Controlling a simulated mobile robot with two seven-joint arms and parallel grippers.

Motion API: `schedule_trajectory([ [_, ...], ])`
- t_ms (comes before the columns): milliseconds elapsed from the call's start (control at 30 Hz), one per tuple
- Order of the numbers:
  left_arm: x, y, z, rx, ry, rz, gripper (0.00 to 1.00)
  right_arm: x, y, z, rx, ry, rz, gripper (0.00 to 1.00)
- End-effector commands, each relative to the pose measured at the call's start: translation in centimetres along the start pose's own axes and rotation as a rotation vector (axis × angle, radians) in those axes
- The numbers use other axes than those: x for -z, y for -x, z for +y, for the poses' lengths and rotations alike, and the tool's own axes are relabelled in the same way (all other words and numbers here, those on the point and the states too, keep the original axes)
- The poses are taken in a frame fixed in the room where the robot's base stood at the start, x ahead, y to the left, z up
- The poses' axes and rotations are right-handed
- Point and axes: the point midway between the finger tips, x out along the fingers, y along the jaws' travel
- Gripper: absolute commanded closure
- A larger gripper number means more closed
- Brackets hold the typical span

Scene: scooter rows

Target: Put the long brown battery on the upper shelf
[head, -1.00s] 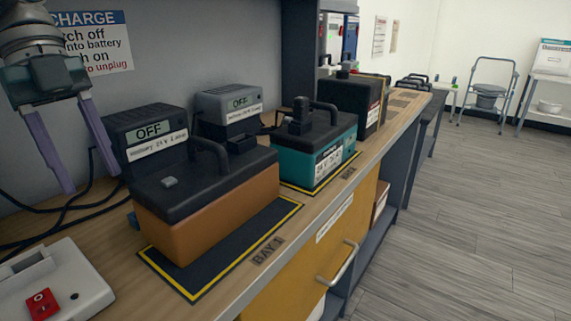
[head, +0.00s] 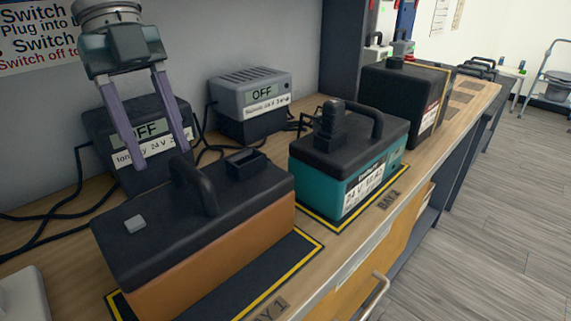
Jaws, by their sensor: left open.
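The long brown battery (head: 220,253) has a black lid with a carry handle (head: 193,183) and sits on the black, yellow-edged mat of bay 1 (head: 305,246). My left gripper (head: 161,160) is open and empty, fingers pointing down. In the picture its fingers are just behind and above the handle, in front of a charger; I cannot tell the exact gap, but they do not hold the handle. My right gripper is not in view. I cannot make out the upper shelf in this view.
A teal battery (head: 350,188) stands in bay 2 and a dark battery (head: 405,100) beyond it. Two chargers reading OFF, one black (head: 110,125) and one grey (head: 250,95), stand behind with loose black cables. The grey floor (head: 490,230) at right is clear.

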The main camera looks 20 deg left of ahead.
Motion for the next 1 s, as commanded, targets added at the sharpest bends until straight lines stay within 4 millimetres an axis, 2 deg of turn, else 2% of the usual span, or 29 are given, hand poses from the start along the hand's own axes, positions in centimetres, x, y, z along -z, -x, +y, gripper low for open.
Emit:
schedule_trajectory([
  [133,1.6,-0.5,0.1,-0.001,-0.002,0.002,0.47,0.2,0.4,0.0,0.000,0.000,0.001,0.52],
  [367,2.8,-1.1,0.0,-0.001,0.000,0.001,0.47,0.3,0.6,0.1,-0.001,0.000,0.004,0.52],
  [667,7.0,-2.8,0.1,-0.001,-0.003,0.003,0.47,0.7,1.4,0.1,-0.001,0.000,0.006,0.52],
  [800,6.8,-4.0,0.1,0.000,0.002,0.002,0.47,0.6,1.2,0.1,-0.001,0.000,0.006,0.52],
  [1000,6.8,-4.0,0.1,0.001,0.001,0.002,0.47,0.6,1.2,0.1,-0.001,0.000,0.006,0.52],
])
